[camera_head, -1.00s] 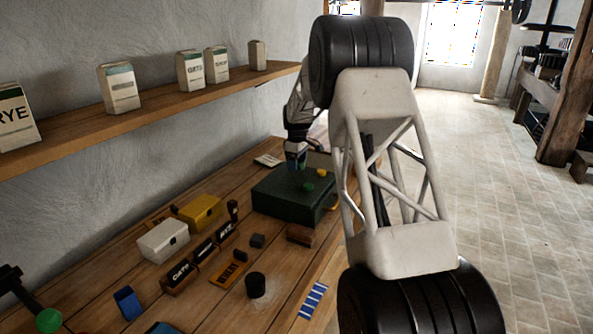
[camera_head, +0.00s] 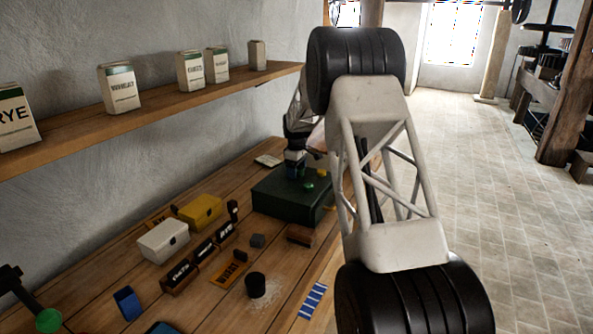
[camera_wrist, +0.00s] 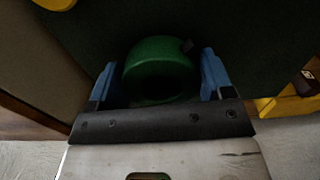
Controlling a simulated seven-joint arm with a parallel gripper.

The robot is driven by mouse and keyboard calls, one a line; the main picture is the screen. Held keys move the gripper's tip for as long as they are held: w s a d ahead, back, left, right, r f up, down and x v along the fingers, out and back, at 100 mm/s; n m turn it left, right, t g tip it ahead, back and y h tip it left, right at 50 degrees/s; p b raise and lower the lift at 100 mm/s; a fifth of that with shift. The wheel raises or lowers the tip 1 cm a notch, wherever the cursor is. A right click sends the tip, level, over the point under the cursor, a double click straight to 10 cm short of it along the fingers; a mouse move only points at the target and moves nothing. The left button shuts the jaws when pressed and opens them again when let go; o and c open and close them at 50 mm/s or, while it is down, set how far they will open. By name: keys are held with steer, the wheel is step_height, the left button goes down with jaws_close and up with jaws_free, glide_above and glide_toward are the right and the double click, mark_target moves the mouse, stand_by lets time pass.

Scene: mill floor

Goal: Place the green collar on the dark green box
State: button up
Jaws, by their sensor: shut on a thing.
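The dark green box (camera_head: 282,207) stands on the wooden bench near the far end, and its dark top fills much of the wrist view (camera_wrist: 110,25). My gripper (camera_head: 297,173) is low over the box top in the head view. I cannot tell whether the collar touches the box. In the head view a small green round thing (camera_head: 309,186) shows at the box top beside the fingers.
A small yellow thing (camera_head: 321,173) is at the box's far side. A shelf (camera_head: 150,110) runs along the wall.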

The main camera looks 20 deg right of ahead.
steer(key=shift+f, duration=0.1)
stand_by(0.3)
steer(key=o, duration=1)
step_height(320, 180, up, 12)
steer(key=shift+r, duration=0.1)
stand_by(0.9)
